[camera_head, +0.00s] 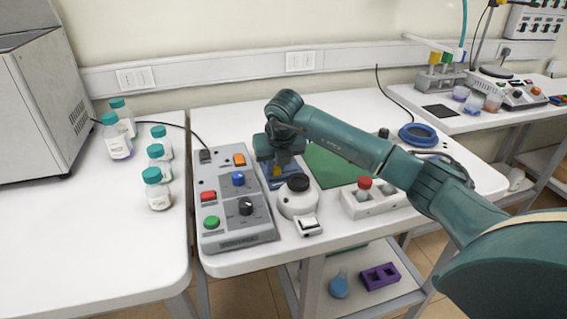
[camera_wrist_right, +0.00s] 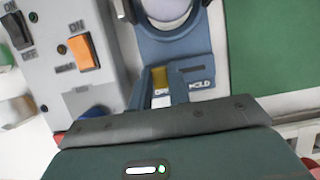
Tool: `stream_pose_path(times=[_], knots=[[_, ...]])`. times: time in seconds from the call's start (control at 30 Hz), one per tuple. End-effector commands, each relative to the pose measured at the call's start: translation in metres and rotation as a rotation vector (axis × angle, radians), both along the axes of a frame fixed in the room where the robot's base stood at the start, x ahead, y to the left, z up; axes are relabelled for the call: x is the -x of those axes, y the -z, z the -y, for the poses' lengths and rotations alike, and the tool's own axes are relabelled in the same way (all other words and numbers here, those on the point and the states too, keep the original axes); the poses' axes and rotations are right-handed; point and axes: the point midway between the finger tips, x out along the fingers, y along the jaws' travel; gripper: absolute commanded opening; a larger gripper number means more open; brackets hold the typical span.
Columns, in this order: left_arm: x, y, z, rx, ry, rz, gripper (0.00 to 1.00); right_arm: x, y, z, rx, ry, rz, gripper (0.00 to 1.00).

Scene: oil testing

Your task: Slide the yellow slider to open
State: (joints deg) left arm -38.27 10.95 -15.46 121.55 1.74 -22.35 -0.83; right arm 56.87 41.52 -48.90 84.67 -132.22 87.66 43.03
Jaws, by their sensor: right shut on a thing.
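My right gripper points down at the blue device and is shut on the yellow slider. Its own body hides part of the slot and the fingertips in the right wrist view. My left gripper is in neither view.
A grey control panel (camera_head: 223,224) with coloured buttons and a black knob stands left of the device. A white round unit with a black cap (camera_head: 297,202) stands in front. A green mat (camera_head: 335,168) and a white holder (camera_head: 388,205) lie to the right. Bottles stand on the left table.

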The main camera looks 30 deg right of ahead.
Motion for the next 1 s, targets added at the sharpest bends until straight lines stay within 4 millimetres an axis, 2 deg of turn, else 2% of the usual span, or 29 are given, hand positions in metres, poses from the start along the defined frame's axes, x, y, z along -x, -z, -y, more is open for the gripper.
stream_pose_path(times=[0.1, 0.13, 0.4, 0.73, 0.87, 1.0], knots=[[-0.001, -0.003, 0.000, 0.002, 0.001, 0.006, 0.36, 0.000, 0.000, -0.004, -0.008, -0.006, 0.004, 0.00], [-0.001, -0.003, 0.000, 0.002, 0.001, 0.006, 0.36, -0.001, 0.000, -0.005, -0.008, -0.006, 0.004, 0.19], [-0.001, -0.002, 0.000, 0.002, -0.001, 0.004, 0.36, 0.000, 0.000, -0.003, -0.006, -0.005, 0.004, 0.40], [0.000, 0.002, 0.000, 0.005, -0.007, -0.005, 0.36, 0.002, -0.007, -0.003, -0.005, -0.004, 0.005, 0.40], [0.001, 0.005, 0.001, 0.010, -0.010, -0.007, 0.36, 0.009, -0.025, -0.005, -0.004, -0.005, 0.007, 0.40], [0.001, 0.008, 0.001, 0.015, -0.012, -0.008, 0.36, 0.021, -0.054, -0.008, -0.004, -0.006, 0.009, 0.40]])
